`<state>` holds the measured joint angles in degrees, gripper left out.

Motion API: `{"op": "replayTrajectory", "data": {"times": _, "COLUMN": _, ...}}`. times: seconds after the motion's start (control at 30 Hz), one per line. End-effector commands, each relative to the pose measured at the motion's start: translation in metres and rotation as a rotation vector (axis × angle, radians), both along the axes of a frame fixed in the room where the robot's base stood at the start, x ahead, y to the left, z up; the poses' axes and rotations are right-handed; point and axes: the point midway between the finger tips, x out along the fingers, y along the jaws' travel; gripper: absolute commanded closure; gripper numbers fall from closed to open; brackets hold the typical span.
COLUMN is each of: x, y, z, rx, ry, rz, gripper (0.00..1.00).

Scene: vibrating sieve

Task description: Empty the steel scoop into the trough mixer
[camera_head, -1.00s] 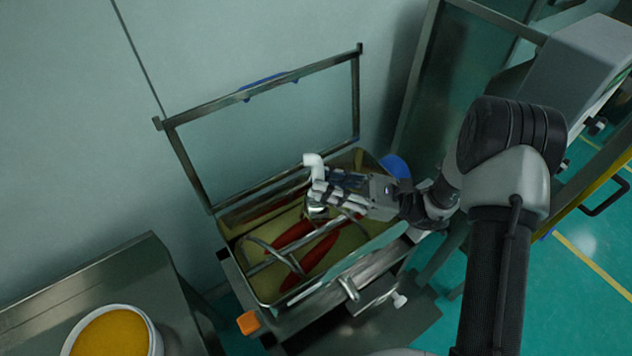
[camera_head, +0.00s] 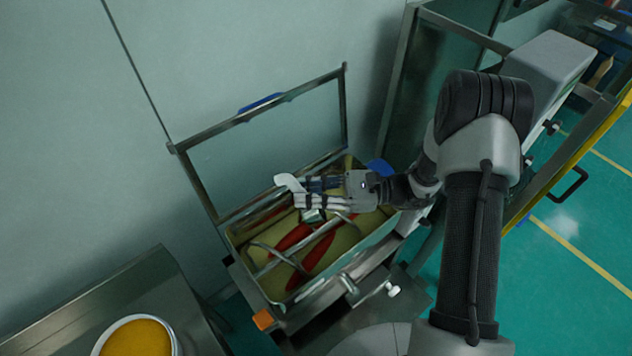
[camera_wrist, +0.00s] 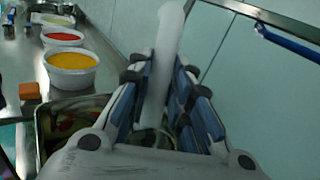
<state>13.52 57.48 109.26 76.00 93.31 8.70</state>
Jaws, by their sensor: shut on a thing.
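My gripper (camera_head: 306,193) is shut on the pale handle (camera_head: 287,181) of the steel scoop, above the trough. The scoop's metal bowl (camera_head: 313,215) shows only in part below my fingers, so its contents cannot be told. In the wrist view the handle (camera_wrist: 163,65) stands up between my fingers (camera_wrist: 155,110), and the bowl is mostly hidden behind them. The trough mixer (camera_head: 375,240) is an open steel trough holding yellow material, red paddles and bent metal bars. Its lid frame (camera_head: 262,103) is raised at the back. Part of the trough (camera_wrist: 42,140) shows at lower left in the wrist view.
A steel table (camera_head: 75,318) at lower left carries a white tub of yellow material (camera_head: 135,340). The wrist view shows several tubs, including a red one (camera_wrist: 62,37). An orange block (camera_head: 263,319) sits by the trough's front left corner. A wall stands behind.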

Motion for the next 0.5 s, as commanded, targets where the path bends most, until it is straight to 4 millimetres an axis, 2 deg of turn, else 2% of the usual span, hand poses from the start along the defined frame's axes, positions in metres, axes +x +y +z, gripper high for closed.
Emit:
{"op": "replayTrajectory", "data": {"times": 0.07, "x": -0.001, "y": 0.007, "z": 0.008, "rx": -0.057, "ry": -0.012, "rz": 0.002, "gripper": 1.0}}
{"op": "replayTrajectory", "data": {"times": 0.5, "x": -0.008, "y": 0.04, "z": 0.001, "rx": -0.42, "ry": -0.078, "rz": 0.003, "gripper": 1.0}}
